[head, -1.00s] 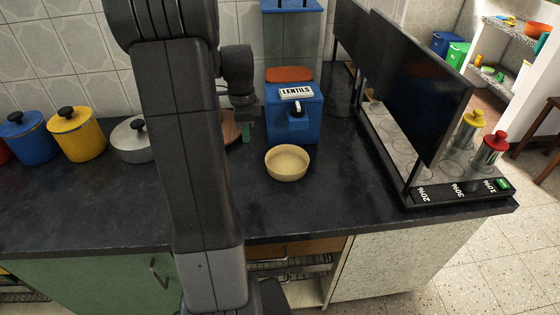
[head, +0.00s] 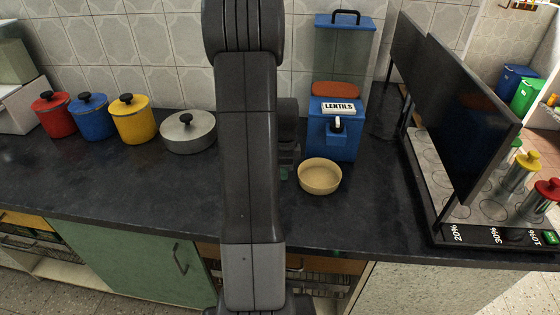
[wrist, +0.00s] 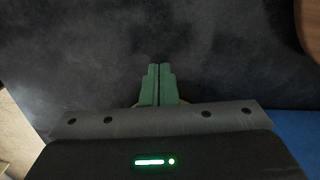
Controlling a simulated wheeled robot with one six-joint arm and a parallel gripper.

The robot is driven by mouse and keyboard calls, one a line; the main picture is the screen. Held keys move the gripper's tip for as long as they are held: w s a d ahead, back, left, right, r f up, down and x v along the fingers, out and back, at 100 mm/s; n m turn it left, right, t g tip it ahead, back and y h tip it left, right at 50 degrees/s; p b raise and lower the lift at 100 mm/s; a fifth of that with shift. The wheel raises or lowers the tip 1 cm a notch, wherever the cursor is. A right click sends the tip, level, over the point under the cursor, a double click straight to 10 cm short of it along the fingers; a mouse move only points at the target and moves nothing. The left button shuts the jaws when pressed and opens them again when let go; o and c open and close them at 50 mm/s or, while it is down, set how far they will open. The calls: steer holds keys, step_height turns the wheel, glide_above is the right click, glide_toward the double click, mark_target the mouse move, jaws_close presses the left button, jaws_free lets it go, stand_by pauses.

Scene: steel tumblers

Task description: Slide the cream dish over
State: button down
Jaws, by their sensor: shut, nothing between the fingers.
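The cream dish (head: 320,180) is a shallow round bowl, upright on the dark counter in front of the blue lentils dispenser (head: 333,135). My gripper is mostly hidden behind my arm in the head view. A bit of green finger (head: 284,174) shows just left of the dish, low by the counter. I cannot tell whether it touches the dish. In the wrist view my gripper's green fingers (wrist: 158,72) are together, with nothing between them, over bare counter. Only a thin tan edge, perhaps the dish's rim, shows beside the finger bases there.
The dispenser stands close behind the dish, and its blue edge shows in the wrist view (wrist: 292,135). A grey lidded pot (head: 188,133) and coloured canisters stand left. A black rack (head: 485,215) with dark panels is right. Clear counter lies between dish and rack.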

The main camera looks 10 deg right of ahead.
mark_target(306, 179)
steer(key=shift+s+d+r, duration=0.1)
steer(key=shift+s+d, duration=0.05)
steer(key=shift+d, duration=0.55)
steer(key=shift+s+d, duration=0.1)
steer(key=shift+d, duration=0.6)
steer(key=d, duration=0.4)
steer(key=shift+s, duration=0.3)
